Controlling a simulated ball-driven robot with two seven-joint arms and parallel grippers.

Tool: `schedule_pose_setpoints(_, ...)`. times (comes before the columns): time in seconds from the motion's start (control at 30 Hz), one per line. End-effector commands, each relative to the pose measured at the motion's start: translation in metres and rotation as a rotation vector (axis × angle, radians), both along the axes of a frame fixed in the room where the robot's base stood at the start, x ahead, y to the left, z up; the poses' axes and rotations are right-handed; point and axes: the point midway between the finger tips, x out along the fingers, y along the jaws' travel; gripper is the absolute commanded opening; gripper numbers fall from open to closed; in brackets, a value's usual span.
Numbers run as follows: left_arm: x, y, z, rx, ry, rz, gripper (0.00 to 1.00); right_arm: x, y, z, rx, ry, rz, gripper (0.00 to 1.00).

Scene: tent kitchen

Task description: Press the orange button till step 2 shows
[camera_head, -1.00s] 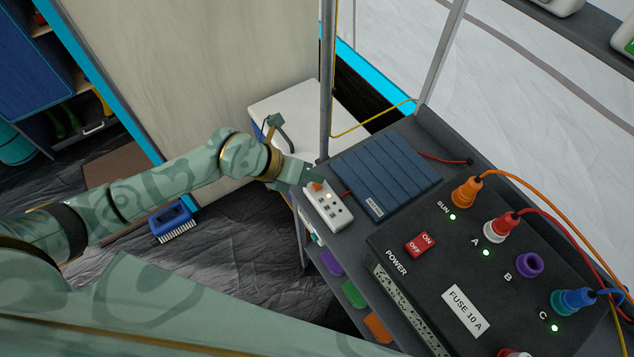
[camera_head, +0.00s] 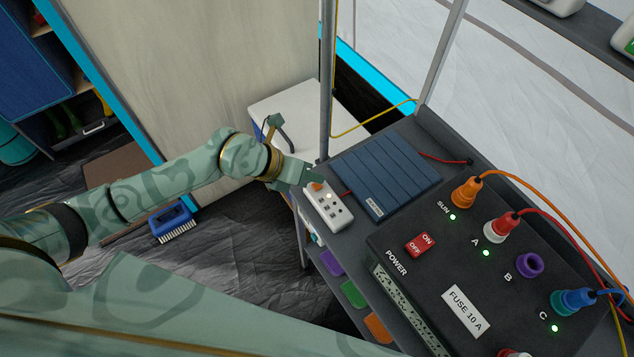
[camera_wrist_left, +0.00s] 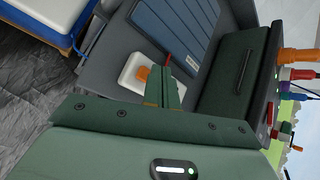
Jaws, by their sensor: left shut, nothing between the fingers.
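The orange button (camera_head: 318,186) sits at the far end of a small white box (camera_head: 336,214) on the dark shelf. The box has several small dark squares and a lit white spot beside the button. My left gripper (camera_head: 314,179) is shut and empty, its tip right at the button in the head view. In the left wrist view the orange button (camera_wrist_left: 143,72) shows just past the shut fingers (camera_wrist_left: 163,88). I cannot tell whether the fingertips touch it. My right gripper is not in view.
A blue folded panel (camera_head: 386,172) lies beside the white box. A dark power box (camera_head: 465,270) with coloured plugs and cables stands nearer, at right. A grey upright pole (camera_head: 326,90) rises just behind the gripper. A blue brush (camera_head: 174,221) lies on the floor.

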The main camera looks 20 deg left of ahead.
Motion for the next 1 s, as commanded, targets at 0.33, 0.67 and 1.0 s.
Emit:
schedule_pose_setpoints(0.33,0.0,0.0,0.0,0.0,0.0,0.0,0.0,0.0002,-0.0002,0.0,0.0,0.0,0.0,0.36)
schedule_pose_setpoints(0.67,-0.0003,-0.0002,-0.0064,-0.001,0.001,0.001,0.0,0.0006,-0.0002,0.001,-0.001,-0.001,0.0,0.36)
schedule_pose_setpoints(1.0,-0.0003,-0.0002,-0.0084,0.0,0.0,0.0,0.0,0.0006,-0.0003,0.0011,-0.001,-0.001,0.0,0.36)
